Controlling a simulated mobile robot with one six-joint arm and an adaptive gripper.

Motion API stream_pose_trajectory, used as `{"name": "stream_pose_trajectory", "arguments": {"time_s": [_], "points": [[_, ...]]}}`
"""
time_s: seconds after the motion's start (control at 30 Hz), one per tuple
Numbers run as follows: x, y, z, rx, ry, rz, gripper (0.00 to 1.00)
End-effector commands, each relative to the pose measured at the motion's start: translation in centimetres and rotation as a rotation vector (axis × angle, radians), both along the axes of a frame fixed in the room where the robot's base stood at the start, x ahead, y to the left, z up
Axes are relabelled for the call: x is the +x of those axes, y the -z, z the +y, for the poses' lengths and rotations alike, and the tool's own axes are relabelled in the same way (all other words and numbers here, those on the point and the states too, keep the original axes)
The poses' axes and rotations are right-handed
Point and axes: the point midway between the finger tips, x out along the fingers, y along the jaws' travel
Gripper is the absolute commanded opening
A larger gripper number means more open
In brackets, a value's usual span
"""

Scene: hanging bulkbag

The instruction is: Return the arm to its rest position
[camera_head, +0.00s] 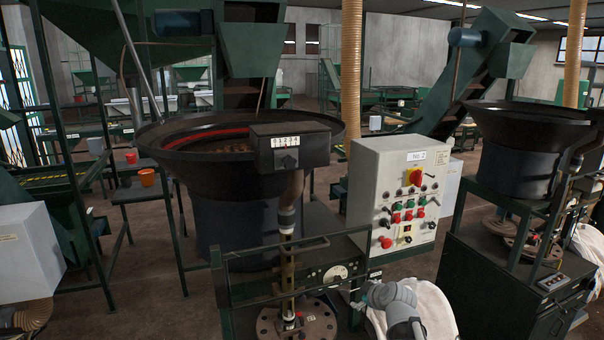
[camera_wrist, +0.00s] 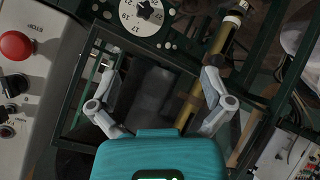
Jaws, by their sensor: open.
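My gripper (camera_wrist: 158,80) is open in the wrist view, its two grey fingers spread wide with nothing held between them. Its teal body fills the bottom middle of that view. Between and beyond the fingers are a dark panel and green frame bars. In the head view, part of my grey arm (camera_head: 398,302) shows at the bottom, in front of a white bag (camera_head: 436,310) and right of the green frame. The fingers cannot be made out clearly there.
A control box (camera_head: 392,190) with a red stop button (camera_wrist: 17,45) stands close by. A numbered dial (camera_wrist: 142,14) and brass-coloured tube (camera_wrist: 205,72) lie near the fingers. A large dark bowl feeder (camera_head: 215,210) stands behind the green frame; another machine (camera_head: 525,180) is at the right.

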Motion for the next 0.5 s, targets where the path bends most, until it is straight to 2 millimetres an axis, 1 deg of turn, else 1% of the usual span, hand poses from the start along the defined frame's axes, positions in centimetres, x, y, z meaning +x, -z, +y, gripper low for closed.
{"name": "stream_pose_trajectory", "arguments": {"time_s": [0.03,0.1,0.27,0.5], "points": [[-1.0,2.0,0.5,0.024,0.013,0.057,1.0],[-2.2,3.8,1.0,0.057,0.041,0.143,1.0],[-5.2,7.9,1.7,0.115,0.134,0.34,1.0],[-10.1,13.2,2.0,0.158,0.348,0.619,1.0]]}}
